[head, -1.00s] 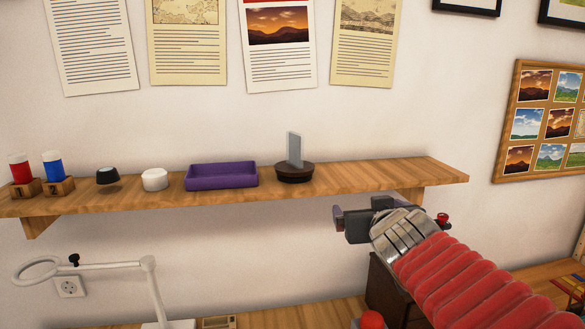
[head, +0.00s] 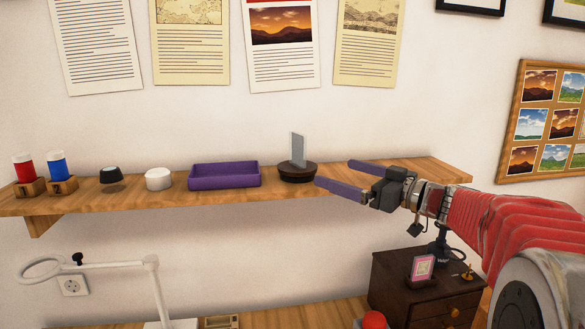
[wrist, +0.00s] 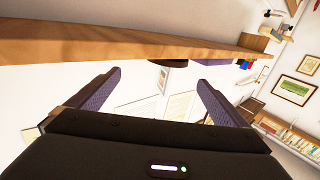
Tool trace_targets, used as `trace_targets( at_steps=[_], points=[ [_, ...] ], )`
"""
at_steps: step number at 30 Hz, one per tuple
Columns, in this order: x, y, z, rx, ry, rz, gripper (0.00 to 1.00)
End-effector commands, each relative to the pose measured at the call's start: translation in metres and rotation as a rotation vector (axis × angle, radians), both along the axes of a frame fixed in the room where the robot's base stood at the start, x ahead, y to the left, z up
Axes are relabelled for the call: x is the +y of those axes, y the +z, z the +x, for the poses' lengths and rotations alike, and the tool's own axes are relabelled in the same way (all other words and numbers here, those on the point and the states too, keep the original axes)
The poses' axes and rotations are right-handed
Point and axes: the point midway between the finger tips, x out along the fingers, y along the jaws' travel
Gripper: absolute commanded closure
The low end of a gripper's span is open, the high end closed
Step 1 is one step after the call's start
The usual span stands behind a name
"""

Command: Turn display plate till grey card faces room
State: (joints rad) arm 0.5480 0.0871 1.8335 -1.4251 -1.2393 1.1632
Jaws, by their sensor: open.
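The display plate is a round dark brown base (head: 297,173) with an upright grey card (head: 298,149) on it, standing on the wooden shelf (head: 400,172). In the head view the card shows as a narrow grey panel, turned partly edge-on. My gripper (head: 333,175) is open just right of the base, its two purple fingers pointing left toward it, with nothing between them. In the wrist view the open fingers (wrist: 160,82) show apart, and a dark piece at the shelf edge, perhaps the base, is partly hidden by the shelf.
Below are a white lamp (head: 110,265) and a dark drawer chest (head: 425,290).

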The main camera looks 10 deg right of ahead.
Motion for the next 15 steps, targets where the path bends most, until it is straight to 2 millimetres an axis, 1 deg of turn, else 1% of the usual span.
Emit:
trace_targets(
  at_steps=[1, 5, 15],
  points=[
    [-0.0013, -0.0042, -0.0019, 0.014, 0.028, 0.005, 0.01],
    [-0.0007, -0.0091, -0.0065, 0.034, 0.067, 0.013, 0.01],
    [0.0002, -0.009, -0.0065, 0.034, 0.07, 0.013, 0.01]
  ],
)
